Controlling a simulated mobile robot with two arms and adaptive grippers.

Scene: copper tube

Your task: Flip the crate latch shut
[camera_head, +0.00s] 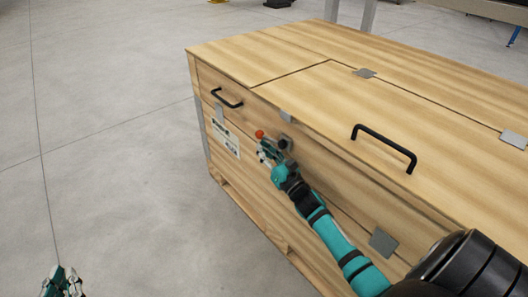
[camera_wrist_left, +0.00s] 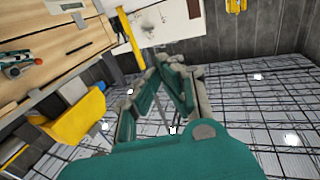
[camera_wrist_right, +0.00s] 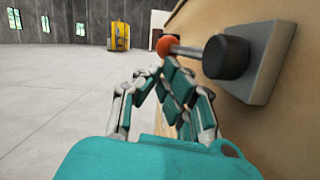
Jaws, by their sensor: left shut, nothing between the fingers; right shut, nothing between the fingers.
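The wooden crate (camera_head: 225,178) fills the right of the head view, its lid panel down. On its front face is the latch, a grey plate with a dark round pivot (camera_wrist_right: 228,57) and a lever ending in an orange-red ball (camera_wrist_right: 168,45). The ball also shows in the head view (camera_head: 259,134), left of the pivot. My right gripper (camera_head: 264,151) is at the latch, its fingers shut and empty, just below the ball and lever; I cannot tell if they touch. In the right wrist view its fingertips (camera_wrist_right: 155,72) sit under the lever. My left gripper (camera_head: 65,276) is shut and empty, away from the crate.
Black handles stand out from the lid (camera_head: 385,146) and front face (camera_head: 226,98). Grey metal plates lie along the lid seam (camera_head: 365,73). The concrete floor left of the crate is clear.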

